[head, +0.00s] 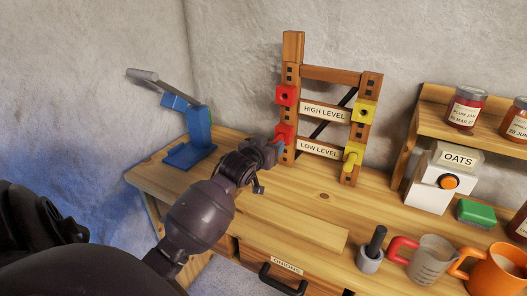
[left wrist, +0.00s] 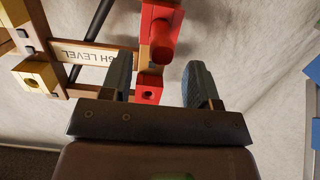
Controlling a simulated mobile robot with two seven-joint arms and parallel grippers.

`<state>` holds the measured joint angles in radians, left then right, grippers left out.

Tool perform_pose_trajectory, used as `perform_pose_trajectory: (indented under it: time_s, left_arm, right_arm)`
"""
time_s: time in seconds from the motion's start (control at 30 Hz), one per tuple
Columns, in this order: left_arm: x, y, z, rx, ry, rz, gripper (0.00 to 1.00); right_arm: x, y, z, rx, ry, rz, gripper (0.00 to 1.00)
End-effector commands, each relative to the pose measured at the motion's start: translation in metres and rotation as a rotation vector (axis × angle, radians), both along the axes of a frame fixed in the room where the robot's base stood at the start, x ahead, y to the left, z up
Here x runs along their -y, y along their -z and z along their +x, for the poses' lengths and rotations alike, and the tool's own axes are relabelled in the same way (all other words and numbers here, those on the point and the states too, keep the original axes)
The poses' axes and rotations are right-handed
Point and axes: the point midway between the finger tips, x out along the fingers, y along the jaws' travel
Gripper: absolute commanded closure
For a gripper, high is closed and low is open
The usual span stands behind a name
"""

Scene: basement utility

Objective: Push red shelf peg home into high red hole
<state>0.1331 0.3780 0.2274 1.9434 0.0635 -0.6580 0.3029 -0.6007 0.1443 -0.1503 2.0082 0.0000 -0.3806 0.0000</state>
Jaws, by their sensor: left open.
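A wooden frame (head: 292,72) stands on the bench, with "HIGH LEVEL" and "LOW LEVEL" labels. The high red block (head: 286,95) on its left post shows an empty dark hole; it also shows in the left wrist view (left wrist: 148,90). The low red block (head: 286,131) is below it, partly hidden by my gripper. In the left wrist view, which is upside down, the red peg (left wrist: 163,44) sticks out of the low red block. My left gripper (head: 276,148) is open at the low red block, its fingers apart around the peg's line. My right gripper is not in view.
A yellow block with a hole (head: 364,109) and a yellow peg (head: 352,157) are on the right post. A blue lever press (head: 190,140) stands left. An oats dispenser (head: 438,180), cups (head: 431,262) and a shelf of jars (head: 466,107) are right.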

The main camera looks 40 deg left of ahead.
Motion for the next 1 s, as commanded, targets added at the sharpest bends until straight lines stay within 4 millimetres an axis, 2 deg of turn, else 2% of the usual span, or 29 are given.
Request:
perform_pose_trajectory:
  time_s: [0.1, 0.3, 0.73, 0.77, 1.0]
  left_arm:
    - [-0.004, 0.004, 0.018, 0.0, 0.001, 0.0, 0.45]
    - [-0.009, 0.007, 0.038, -0.001, 0.0, 0.0, 0.45]
    - [-0.011, 0.007, 0.045, 0.0, 0.001, 0.0, 0.45]
    - [-0.011, 0.007, 0.045, 0.0, 0.001, 0.0, 0.46]
    - [-0.011, 0.007, 0.045, 0.0, 0.001, 0.0, 0.83]
  right_arm:
    - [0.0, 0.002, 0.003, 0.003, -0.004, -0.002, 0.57]
    - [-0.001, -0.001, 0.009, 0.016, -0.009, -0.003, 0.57]
    - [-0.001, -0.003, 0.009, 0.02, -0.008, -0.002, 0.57]
    - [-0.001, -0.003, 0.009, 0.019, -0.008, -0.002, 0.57]
    - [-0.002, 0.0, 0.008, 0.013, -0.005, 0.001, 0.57]
